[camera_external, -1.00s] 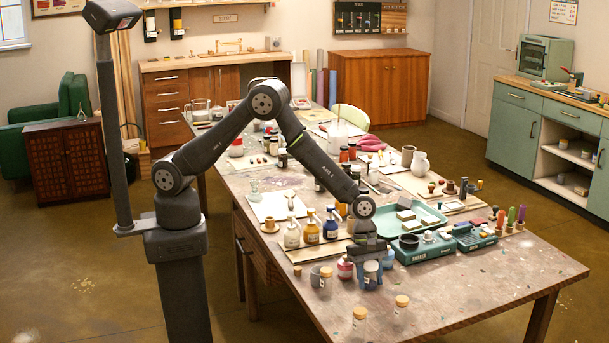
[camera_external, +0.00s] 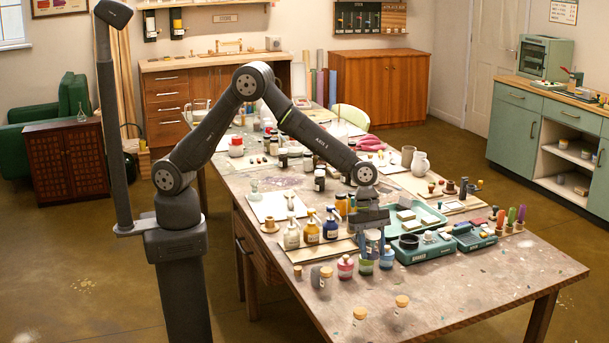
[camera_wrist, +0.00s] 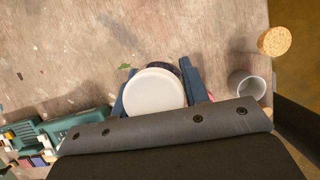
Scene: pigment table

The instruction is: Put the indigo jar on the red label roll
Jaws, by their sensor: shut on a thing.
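My gripper (camera_external: 372,247) is over the front part of the table, its fingers pointing down. It is shut on a jar with a round white lid (camera_wrist: 157,92), which sits between the two blue fingers in the wrist view. A dark blue edge of this jar shows beside the lid, so it looks like the indigo jar. In the external view the fingers mostly hide it. I cannot make out the red label roll with certainty.
A grey cup (camera_wrist: 250,87) and a cork-topped jar (camera_wrist: 274,41) stand close by. More corked jars (camera_external: 360,315) are at the front. Pump bottles (camera_external: 311,232) stand behind left. The front right tabletop is bare.

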